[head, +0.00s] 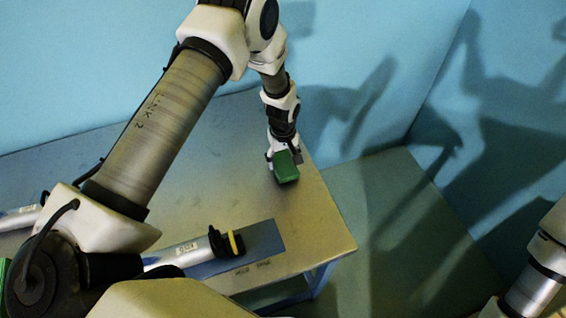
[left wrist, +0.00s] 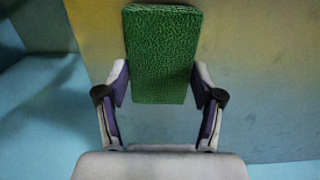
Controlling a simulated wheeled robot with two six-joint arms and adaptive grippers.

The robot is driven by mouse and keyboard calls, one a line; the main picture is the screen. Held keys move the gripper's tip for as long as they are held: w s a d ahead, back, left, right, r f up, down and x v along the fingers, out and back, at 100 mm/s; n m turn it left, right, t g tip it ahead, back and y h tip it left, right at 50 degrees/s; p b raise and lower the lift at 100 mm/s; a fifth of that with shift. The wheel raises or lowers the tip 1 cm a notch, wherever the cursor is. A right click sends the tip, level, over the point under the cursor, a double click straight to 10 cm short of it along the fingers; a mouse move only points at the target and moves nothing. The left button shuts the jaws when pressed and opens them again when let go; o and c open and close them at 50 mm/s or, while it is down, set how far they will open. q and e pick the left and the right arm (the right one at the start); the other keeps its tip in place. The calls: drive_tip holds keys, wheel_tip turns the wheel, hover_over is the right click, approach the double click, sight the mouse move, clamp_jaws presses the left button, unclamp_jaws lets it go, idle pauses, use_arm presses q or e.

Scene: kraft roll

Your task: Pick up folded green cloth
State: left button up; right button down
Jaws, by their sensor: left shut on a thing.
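The folded green cloth (head: 286,170) shows as a small, thick block near the far right part of the table in the head view. In the left wrist view the cloth (left wrist: 162,50) is a textured green slab, its near end between the fingers. My left gripper (head: 284,158) is shut on it, with a finger at each long side in the left wrist view (left wrist: 160,86). I cannot tell whether the cloth touches the table or hangs just above it. My right gripper is out of view.
The grey-brown table (head: 225,140) has clear room around the cloth, and its right edge is close by. A blue mat (head: 262,240) near the front carries a silver tube-like tool (head: 185,252) with a black and yellow end. Blue walls stand behind.

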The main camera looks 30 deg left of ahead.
use_arm(q)
drive_tip(key=shift+s+d+r+b, duration=0.2)
drive_tip(key=shift+s+r+b, duration=0.1)
drive_tip(key=shift+r, duration=0.2)
drive_tip(key=shift+s+d+r+b, duration=0.15)
drive_tip(key=shift+s+r+b, duration=0.1)
drive_tip(key=shift+r, duration=0.2)
drive_tip(key=s+d+b, duration=0.1)
drive_tip(key=s, duration=0.1)
drive_tip(key=s+d+b, duration=0.1)
drive_tip(key=s+d, duration=0.1)
drive_tip(key=s, duration=0.1)
drive_tip(key=s+d+b, duration=0.1)
drive_tip(key=s+d, duration=0.1)
drive_tip(key=shift+s+d+r, duration=0.1)
drive_tip(key=shift+s+r, duration=0.3)
drive_tip(key=s+d+b, duration=0.1)
drive_tip(key=s+b, duration=0.1)
drive_tip(key=b, duration=0.1)
drive_tip(key=s+d+b, duration=0.1)
drive_tip(key=s, duration=0.1)
drive_tip(key=shift+s+d+r, duration=0.1)
drive_tip(key=shift+d+r, duration=0.15)
drive_tip(key=shift+d, duration=0.1)
drive_tip(key=shift+s+d+r+b, duration=0.1)
drive_tip(key=shift+s+d+b, duration=0.05)
drive_tip(key=shift+b, duration=0.2)
drive_tip(key=shift+s+r, duration=0.1)
